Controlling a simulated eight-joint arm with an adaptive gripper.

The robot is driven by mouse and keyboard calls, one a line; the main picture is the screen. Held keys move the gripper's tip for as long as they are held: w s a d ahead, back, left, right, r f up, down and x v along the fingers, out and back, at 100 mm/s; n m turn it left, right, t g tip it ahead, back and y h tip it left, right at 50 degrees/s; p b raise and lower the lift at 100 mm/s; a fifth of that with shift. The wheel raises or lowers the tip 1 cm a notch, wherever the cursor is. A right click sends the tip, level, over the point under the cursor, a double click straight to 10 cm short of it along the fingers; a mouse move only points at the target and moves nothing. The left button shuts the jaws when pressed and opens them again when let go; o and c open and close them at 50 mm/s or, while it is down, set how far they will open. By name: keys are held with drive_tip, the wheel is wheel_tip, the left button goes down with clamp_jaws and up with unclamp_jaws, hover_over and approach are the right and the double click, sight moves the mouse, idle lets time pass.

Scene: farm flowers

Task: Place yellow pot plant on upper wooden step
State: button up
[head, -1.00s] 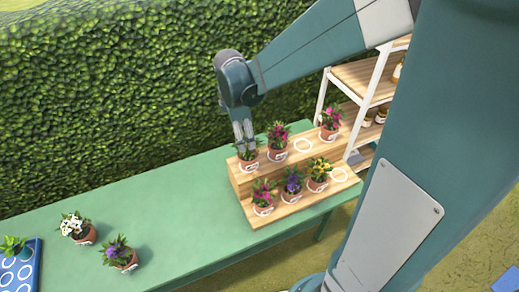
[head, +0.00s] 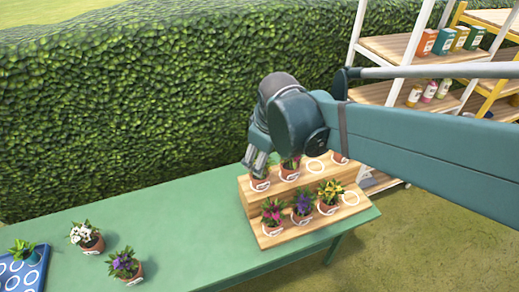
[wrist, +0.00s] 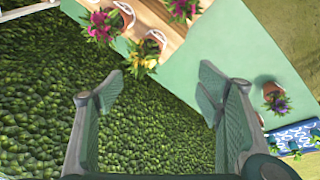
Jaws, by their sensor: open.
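A yellow-flowered plant in a terracotta pot (wrist: 154,38) stands at the end of the upper wooden step in the wrist view. In the head view this pot (head: 261,184) is at the left end of the upper step (head: 303,181), its flowers largely hidden by my gripper. My gripper (head: 258,162) is beside and above it there. In the wrist view my gripper (wrist: 158,95) is open and empty, its fingers apart from the pot. Another yellow-flowered pot plant (head: 329,197) stands on the lower step, at the right of its row.
Pink-flowered pots (head: 290,170) share the upper step, near an empty white ring (head: 316,168). Lower-step pots include pink (head: 272,213) and purple (head: 303,206). White (head: 87,237) and purple (head: 125,265) pots stand left, beside a blue tray (head: 38,270). A hedge (head: 120,110) rises behind the table.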

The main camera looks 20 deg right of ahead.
drive_tip(key=s+a+r+m+t, duration=0.1)
drive_tip(key=s+r+m+t, duration=0.1)
drive_tip(key=s+m, duration=0.5)
drive_tip(key=shift+s+a+r+t+y, duration=0.15)
drive_tip(key=shift+s+r+t+y, duration=0.2)
drive_tip(key=shift+s, duration=0.8)
